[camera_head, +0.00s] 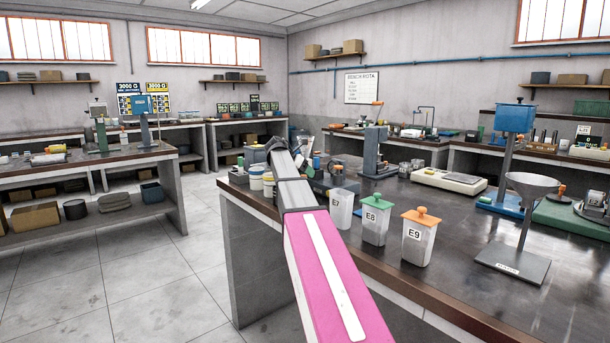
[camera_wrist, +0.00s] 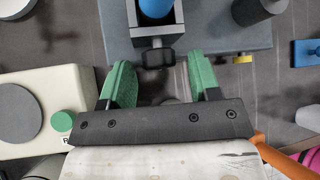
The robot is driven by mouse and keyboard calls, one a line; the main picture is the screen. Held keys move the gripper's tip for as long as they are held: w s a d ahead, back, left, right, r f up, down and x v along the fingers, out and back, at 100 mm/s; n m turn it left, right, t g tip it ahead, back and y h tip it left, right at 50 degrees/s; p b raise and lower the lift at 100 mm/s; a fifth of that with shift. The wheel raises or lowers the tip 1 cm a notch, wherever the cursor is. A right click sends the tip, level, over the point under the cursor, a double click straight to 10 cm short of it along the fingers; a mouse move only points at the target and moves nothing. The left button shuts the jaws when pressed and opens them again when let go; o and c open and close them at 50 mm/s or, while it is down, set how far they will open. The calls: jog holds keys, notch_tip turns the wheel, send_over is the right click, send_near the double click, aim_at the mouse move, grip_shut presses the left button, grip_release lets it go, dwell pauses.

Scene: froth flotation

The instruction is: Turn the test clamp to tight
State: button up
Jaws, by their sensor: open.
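In the wrist view, my gripper (camera_wrist: 160,68) is open, with its two green fingers well apart. A black knob (camera_wrist: 158,59) sits between and slightly ahead of the fingertips, with a gap on either side. The knob is on a grey clamp-like block (camera_wrist: 148,32) that holds a blue rounded piece (camera_wrist: 156,6). I take this to be the test clamp, but I see no tight or loose marking. The block is on a dark grey plate (camera_wrist: 219,35) and is cut off at the top. In the head view my arm hides the fingers and most of this spot.
A pale device with a grey disc (camera_wrist: 14,112) and green button (camera_wrist: 63,121) is left of my gripper. Lidded cups E8 (camera_head: 374,224) and E9 (camera_head: 418,240) stand near the bench edge. A funnel stand (camera_head: 518,240) is at right. Bare bench top (camera_head: 455,222) lies between.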

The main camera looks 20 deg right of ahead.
jog(key=c, duration=0.9)
jog(key=shift+c, duration=0.2)
jog(key=t, duration=0.1)
jog(key=m+t+y, duration=0.1)
jog(key=t, duration=0.1)
jog(key=shift+s+m, duration=0.3)
jog(key=shift+s, duration=0.05)
jog(key=m+t+y, duration=0.1)
jog(key=m+t, duration=0.1)
jog(key=t, duration=0.1)
jog(key=shift+d+t, duration=0.15)
jog(key=shift+t, duration=0.15)
jog(key=o, duration=0.9)
jog(key=shift+o, duration=0.2)
